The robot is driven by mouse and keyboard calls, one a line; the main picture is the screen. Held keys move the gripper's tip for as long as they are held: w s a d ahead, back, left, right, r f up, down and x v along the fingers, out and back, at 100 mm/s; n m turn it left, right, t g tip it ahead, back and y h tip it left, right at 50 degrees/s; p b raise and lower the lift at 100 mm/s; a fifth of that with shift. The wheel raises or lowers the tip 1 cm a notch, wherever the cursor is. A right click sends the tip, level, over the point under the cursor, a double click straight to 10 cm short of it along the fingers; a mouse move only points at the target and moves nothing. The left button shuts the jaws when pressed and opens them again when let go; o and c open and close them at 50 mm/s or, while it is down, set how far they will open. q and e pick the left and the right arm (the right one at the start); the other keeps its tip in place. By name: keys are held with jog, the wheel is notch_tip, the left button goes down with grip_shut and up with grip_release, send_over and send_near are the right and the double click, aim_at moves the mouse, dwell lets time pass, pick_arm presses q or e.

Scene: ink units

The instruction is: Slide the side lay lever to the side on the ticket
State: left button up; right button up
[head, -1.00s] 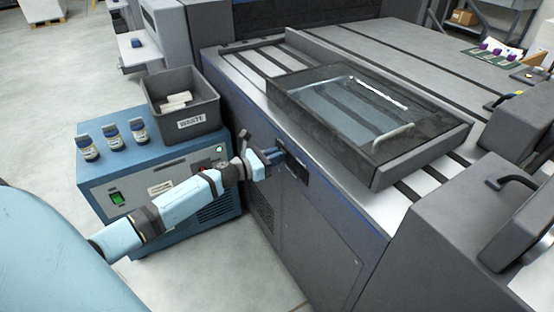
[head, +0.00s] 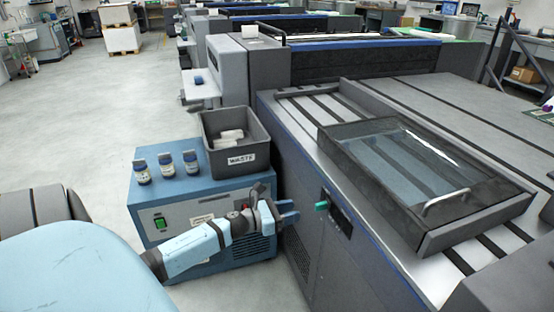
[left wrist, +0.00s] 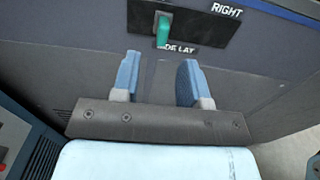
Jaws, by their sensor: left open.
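The side lay lever is a green handle (head: 321,205) sticking out of a dark slot plate (head: 341,221) on the side of the grey machine. In the left wrist view the lever (left wrist: 165,30) stands left of the middle of its slot (left wrist: 195,27), with "RIGHT" printed above the right part and a partly covered "…DE LAY" label below. My left gripper (head: 291,211) is open and empty, a short way left of the lever and apart from it. Its blue fingers (left wrist: 160,68) point at the panel just below the lever. I cannot make out a ticket. My right gripper is not in view.
A blue cabinet (head: 180,222) stands beside the machine under my left forearm. It carries a grey WASTE bin (head: 235,142) and three small bottles (head: 166,165). A framed glass cover (head: 420,175) lies on the machine top. Floor at left is open.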

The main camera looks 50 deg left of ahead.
pick_arm(q)
jog(key=v, duration=0.4)
jog(key=shift+s+a, duration=0.1)
jog(key=shift+s, duration=0.05)
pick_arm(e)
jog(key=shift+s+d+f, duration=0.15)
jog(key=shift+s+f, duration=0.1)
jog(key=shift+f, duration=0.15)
